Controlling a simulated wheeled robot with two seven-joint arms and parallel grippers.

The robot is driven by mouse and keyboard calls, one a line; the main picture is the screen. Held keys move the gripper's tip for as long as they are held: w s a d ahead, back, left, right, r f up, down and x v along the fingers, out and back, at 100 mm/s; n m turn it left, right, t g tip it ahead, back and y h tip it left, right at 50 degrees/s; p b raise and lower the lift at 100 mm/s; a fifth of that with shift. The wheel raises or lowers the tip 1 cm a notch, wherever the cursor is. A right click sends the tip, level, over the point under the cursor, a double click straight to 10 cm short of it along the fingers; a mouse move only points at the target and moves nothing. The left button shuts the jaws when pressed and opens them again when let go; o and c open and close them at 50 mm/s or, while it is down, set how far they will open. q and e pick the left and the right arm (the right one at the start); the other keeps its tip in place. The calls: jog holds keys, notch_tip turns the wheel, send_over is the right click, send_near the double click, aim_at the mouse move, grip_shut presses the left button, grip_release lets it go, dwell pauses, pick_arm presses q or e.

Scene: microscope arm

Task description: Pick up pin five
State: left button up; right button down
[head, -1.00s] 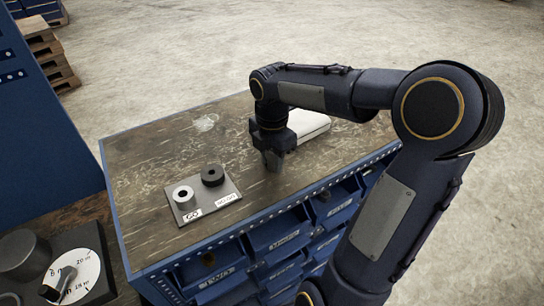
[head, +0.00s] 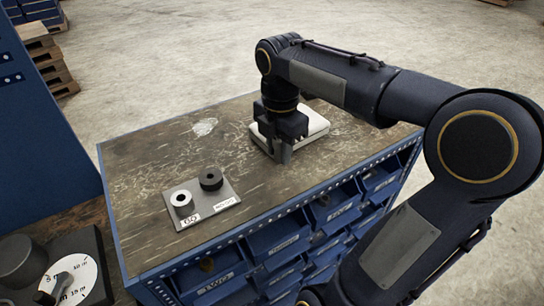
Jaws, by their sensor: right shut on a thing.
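My right gripper (head: 281,152) points down above the worn top of the blue cabinet (head: 150,180), in front of a white pad or box (head: 316,122). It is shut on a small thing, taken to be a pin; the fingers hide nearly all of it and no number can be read. A grey plate (head: 219,192) lies on the cabinet top to the left, labelled GO and, it seems, NO GO. A pale-topped ring (head: 182,199) and a black ring (head: 211,179) stand on it. My left gripper is out of view.
Blue labelled drawers (head: 285,246) fill the cabinet's front. A lower bench at left holds a dark block with a white marked dial (head: 80,283). The cabinet top between the plate and my right gripper is clear.

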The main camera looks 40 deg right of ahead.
jog(key=s+r+b, duration=0.1)
jog(key=s+r, duration=0.2)
jog(key=s, duration=0.2)
jog(key=s+a+r+b, duration=0.1)
jog(key=s+r, duration=0.2)
jog(key=s, duration=0.2)
jog(key=shift+s, duration=0.35)
jog(key=shift+a, duration=0.1)
